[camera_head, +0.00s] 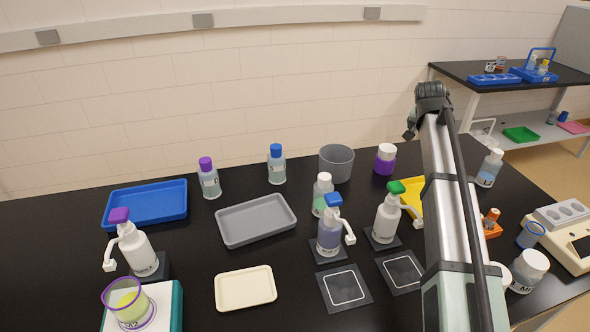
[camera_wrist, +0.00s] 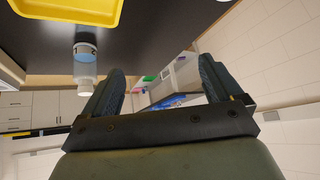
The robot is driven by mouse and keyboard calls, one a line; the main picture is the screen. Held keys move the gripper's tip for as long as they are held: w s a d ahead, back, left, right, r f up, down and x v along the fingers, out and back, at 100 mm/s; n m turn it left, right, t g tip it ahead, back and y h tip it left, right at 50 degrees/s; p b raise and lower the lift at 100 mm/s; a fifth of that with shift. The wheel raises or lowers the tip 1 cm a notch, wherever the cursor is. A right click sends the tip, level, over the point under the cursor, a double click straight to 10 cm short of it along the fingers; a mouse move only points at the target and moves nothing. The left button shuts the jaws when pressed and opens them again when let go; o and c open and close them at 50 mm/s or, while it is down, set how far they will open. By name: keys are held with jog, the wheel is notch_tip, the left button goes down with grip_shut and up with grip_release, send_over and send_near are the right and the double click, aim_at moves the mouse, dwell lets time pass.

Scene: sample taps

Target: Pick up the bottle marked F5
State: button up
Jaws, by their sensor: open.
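I cannot read the mark F5 on any bottle, so I cannot tell which one it is. In the head view, a purple-capped bottle (camera_head: 209,182) and a blue-capped bottle (camera_head: 277,168) stand at the back. A white-capped bottle with green contents (camera_head: 321,192) stands mid-table. A white-capped bottle with bluish contents (camera_head: 487,172) stands at the right; a similar one (camera_wrist: 86,52) shows in the wrist view, its label unreadable. My gripper (camera_wrist: 160,82) is open and empty in the wrist view, apart from that bottle. Its fingers are not clear in the head view.
Pump bottles (camera_head: 139,255) (camera_head: 330,236) (camera_head: 386,221) stand on dark pads. A blue tray (camera_head: 147,206), grey tray (camera_head: 255,222), cream tray (camera_head: 245,289) and yellow tray (camera_wrist: 70,10) lie on the table. A grey tub (camera_head: 336,164) and purple jar (camera_head: 384,163) stand behind. My arm hides part of the right side.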

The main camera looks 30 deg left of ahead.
jog(key=s+a+r+n+g+y, duration=0.1)
jog(key=s+a, duration=0.3)
jog(key=a, duration=0.3)
jog(key=s+a+n, duration=0.2)
jog(key=s+a, duration=0.2)
jog(key=a, duration=0.4)
jog(key=s+a+r+n+g+y, duration=0.1)
jog(key=s+a, duration=0.3)
jog(key=a, duration=0.3)
jog(key=n+g+y, duration=0.1)
jog(key=n+g, duration=0.1)
jog(key=n, duration=0.3)
send_near(276, 155)
jog(key=shift+t, duration=0.3)
jog(key=x, duration=0.6)
jog(key=shift+w+a, duration=0.4)
jog(key=shift+x, duration=2.6)
jog(key=shift+s+d+f, duration=0.1)
jog(key=shift+s, duration=0.1)
jog(key=shift+c, duration=0.3)
jog(key=c, duration=1.5)
jog(key=shift+c, duration=0.6)
jog(key=shift+r, duration=0.2)
